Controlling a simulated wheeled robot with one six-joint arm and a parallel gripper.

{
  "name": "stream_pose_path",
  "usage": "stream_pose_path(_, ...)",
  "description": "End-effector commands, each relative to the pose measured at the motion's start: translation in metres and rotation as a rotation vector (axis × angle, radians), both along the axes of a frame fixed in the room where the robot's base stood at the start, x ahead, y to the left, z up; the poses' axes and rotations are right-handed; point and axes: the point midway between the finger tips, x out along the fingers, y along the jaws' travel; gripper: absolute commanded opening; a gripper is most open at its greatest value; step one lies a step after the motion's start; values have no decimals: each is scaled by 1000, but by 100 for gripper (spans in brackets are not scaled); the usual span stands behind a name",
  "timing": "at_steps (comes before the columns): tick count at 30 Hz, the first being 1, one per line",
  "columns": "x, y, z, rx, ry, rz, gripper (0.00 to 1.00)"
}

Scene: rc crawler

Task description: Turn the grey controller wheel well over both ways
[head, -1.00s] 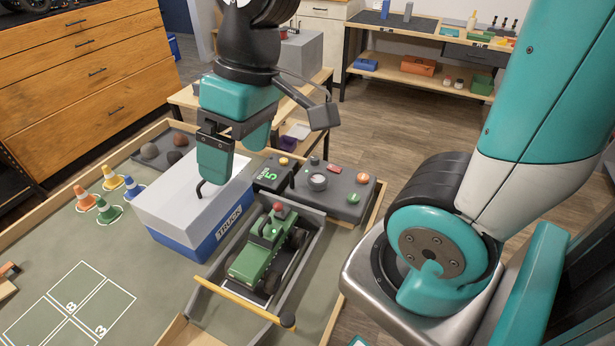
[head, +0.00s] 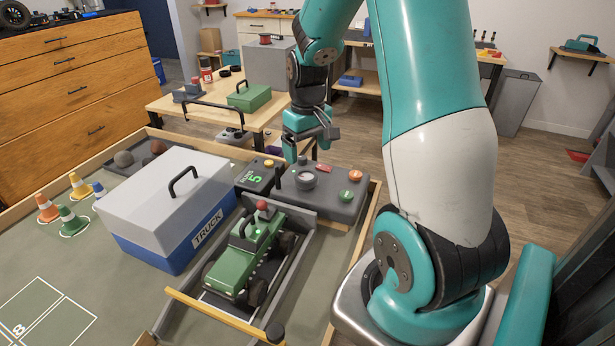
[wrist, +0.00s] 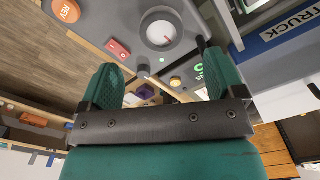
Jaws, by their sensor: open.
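The grey controller (head: 328,206) sits at the back right of the walled table. Its round grey wheel (head: 306,180) stands on top near its left end. In the wrist view the wheel (wrist: 160,28) has a pale face with a red mark and lies ahead of the fingertips. My gripper (head: 303,150) hangs just behind and above the wheel in the head view. In the wrist view my gripper (wrist: 163,80) is open, with nothing between its fingers. The wheel is not touched.
A red switch (head: 322,169), orange button (head: 355,175) and green button (head: 346,196) are on the controller. A display box reading 5 (head: 257,177) stands to its left. The truck case (head: 165,205) and green crawler (head: 243,258) are nearer. A wooden table (head: 168,104) stands behind.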

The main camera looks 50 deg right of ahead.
Motion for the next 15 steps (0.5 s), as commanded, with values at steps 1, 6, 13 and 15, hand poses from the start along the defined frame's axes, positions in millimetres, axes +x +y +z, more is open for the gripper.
stream_pose_path(1,-1,0,-14,3,4,0,88)
stream_pose_path(6,-1,1,-48,3,4,1,88)
stream_pose_path(13,0,1,-74,1,0,1,88)
stream_pose_path(15,0,1,-77,1,0,1,88)
